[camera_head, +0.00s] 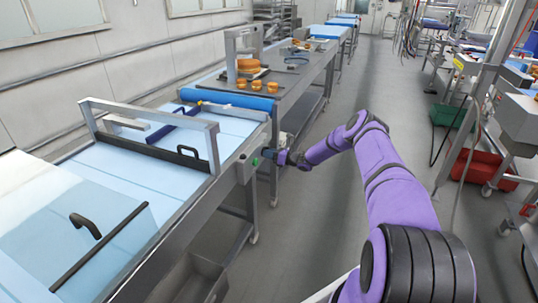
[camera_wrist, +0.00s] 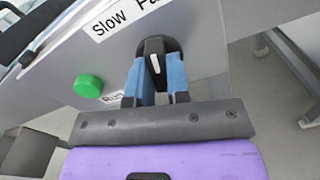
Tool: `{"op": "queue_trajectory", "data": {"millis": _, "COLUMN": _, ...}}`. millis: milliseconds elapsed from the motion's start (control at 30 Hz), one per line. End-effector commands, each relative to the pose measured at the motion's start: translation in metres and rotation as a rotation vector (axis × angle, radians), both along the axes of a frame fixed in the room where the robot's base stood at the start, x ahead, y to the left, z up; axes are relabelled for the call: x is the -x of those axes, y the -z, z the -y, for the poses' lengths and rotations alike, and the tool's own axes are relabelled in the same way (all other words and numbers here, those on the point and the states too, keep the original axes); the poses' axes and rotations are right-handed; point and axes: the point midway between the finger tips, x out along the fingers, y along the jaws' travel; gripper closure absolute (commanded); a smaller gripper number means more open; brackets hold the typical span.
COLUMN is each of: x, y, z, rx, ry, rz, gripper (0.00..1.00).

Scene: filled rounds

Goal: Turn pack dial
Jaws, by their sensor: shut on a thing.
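The pack dial (camera_wrist: 153,52) is a black knob with a white pointer mark on the grey panel of the machine. In the wrist view the pointer stands nearly upright. My gripper (camera_wrist: 158,72) is shut on the dial, with a blue finger on each side of it. In the head view my gripper (camera_head: 282,157) is at the side of the machine, and the dial is too small to make out there.
A green button (camera_wrist: 88,86) sits left of the dial, beside a partly hidden label. A "Slow" label (camera_wrist: 112,18) is above it. The conveyor (camera_head: 160,170) runs along the left. Open floor (camera_head: 330,215) lies right of the machine.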

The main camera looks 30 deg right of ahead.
Motion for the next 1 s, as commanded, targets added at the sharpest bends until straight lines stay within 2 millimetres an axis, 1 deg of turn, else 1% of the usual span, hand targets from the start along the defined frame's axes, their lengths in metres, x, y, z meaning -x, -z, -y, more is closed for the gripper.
{"op": "queue_trajectory", "data": {"millis": 600, "x": -0.0004, "y": 0.0002, "z": 0.0024, "rx": 0.443, "ry": 0.002, "rz": 0.345, "gripper": 1.00}}
{"op": "queue_trajectory", "data": {"millis": 800, "x": -0.0005, "y": 0.0003, "z": 0.0023, "rx": 0.551, "ry": 0.001, "rz": 0.430, "gripper": 1.00}}
{"op": "queue_trajectory", "data": {"millis": 1000, "x": -0.0007, "y": 0.0003, "z": 0.0021, "rx": 0.621, "ry": 0.001, "rz": 0.484, "gripper": 1.00}}
